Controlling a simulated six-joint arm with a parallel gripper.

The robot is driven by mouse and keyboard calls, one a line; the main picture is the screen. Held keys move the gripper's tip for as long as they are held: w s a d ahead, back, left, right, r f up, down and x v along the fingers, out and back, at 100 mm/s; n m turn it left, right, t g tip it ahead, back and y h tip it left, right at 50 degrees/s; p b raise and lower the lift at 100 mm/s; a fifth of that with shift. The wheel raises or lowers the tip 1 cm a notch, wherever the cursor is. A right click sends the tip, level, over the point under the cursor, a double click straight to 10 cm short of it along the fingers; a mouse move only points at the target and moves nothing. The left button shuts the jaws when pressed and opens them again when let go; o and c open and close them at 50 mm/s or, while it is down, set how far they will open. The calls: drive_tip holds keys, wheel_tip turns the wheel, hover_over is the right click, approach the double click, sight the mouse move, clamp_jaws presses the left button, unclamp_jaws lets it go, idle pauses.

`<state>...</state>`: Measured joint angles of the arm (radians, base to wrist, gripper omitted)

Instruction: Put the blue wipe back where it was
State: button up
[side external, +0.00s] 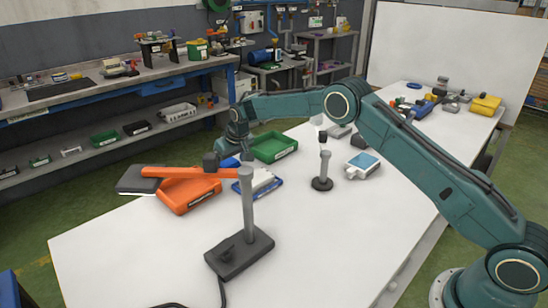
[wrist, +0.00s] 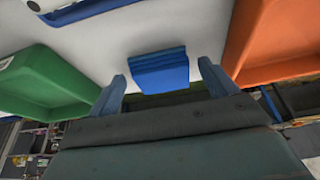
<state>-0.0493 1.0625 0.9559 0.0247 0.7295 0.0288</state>
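The blue wipe (wrist: 160,72) is a small folded blue pad lying on the white table in the wrist view. In the side view a blue patch, likely the wipe (side external: 229,162), shows partly hidden beside my gripper (side external: 238,155). My gripper (wrist: 161,78) is open. Its two fingers stand apart, one to each side of the wipe, with gaps between them and it. I cannot tell the exact height of the fingertips over the table.
A green bin (wrist: 40,80) is close on the left and an orange bin (wrist: 277,35) on the right. A white, blue-rimmed item (side external: 265,184), a post stand with an orange bar (side external: 190,172), and a short black-based post (side external: 323,184) are nearby.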

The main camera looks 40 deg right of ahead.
drive_tip(key=shift+r, duration=0.1)
drive_tip(key=v, duration=1.2)
idle(0.4)
drive_tip(key=shift+r, duration=0.2)
drive_tip(key=s+d+r, duration=0.1)
drive_tip(key=s+r, duration=0.7)
drive_tip(key=s, duration=0.4)
drive_tip(key=s+d+r, duration=0.1)
drive_tip(key=s+r, duration=0.7)
drive_tip(key=s, duration=0.4)
drive_tip(key=s+f, duration=0.2)
drive_tip(key=s, duration=1)
drive_tip(key=s+d+f+t, duration=0.1)
drive_tip(key=s+f, duration=0.2)
drive_tip(key=s, duration=0.9)
